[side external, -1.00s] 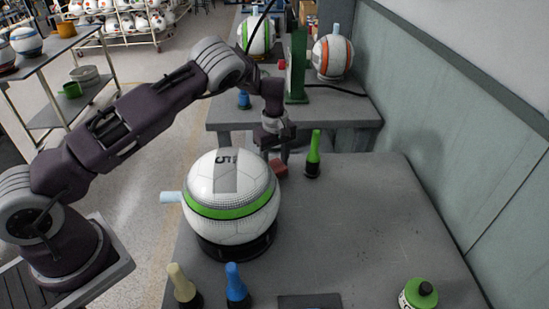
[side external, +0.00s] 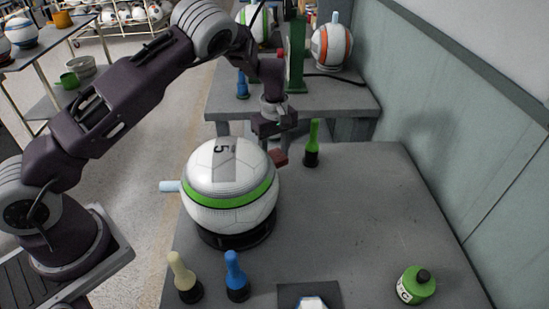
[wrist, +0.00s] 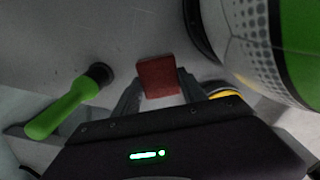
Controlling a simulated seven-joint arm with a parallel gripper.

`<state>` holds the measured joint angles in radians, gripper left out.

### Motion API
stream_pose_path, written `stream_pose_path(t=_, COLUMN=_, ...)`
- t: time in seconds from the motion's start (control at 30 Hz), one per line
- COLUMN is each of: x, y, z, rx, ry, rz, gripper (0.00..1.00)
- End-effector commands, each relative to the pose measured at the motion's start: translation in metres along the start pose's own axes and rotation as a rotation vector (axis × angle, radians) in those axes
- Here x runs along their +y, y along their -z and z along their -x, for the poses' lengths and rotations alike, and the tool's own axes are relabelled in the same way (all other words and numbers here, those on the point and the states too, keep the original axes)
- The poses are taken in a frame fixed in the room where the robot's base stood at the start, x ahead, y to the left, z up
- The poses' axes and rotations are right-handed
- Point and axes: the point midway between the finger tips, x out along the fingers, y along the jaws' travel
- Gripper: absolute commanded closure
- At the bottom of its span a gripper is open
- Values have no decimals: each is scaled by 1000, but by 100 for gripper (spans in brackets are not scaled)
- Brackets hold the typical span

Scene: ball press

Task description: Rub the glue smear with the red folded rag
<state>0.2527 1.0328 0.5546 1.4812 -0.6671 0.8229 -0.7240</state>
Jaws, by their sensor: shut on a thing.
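The red folded rag (side external: 280,157) is by the table's far edge, just behind and right of the ball. My gripper (side external: 277,147) is shut on it, pointing down. In the wrist view the rag (wrist: 157,77) sits between the fingertips of my gripper (wrist: 158,88). Whether the rag touches the table is unclear. The white ball with a green band (side external: 232,186) rests in a dark ring stand (side external: 237,238); its near side also shows in the wrist view (wrist: 255,50). I cannot make out the glue smear in either view.
A green-handled tool (side external: 313,147) stands close right of the rag. Cream (side external: 181,275) and blue (side external: 234,273) tools stand in front of the ball. The table's right middle is clear.

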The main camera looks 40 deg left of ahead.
Motion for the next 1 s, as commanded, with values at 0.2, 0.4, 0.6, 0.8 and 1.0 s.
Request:
stream_pose_path(t=0.2, x=0, y=0, z=20, rx=0, ry=-1, rz=-1, gripper=89)
stream_pose_path(t=0.4, x=0, y=0, z=28, rx=0, ry=0, rz=0, gripper=89)
stream_pose_path(t=0.6, x=0, y=0, z=28, rx=0, ry=0, rz=0, gripper=89)
stream_pose_path(t=0.8, x=0, y=0, z=28, rx=0, ry=0, rz=0, gripper=89)
stream_pose_path(t=1.0, x=-3, y=2, z=28, rx=-2, ry=-1, rz=2, gripper=89)
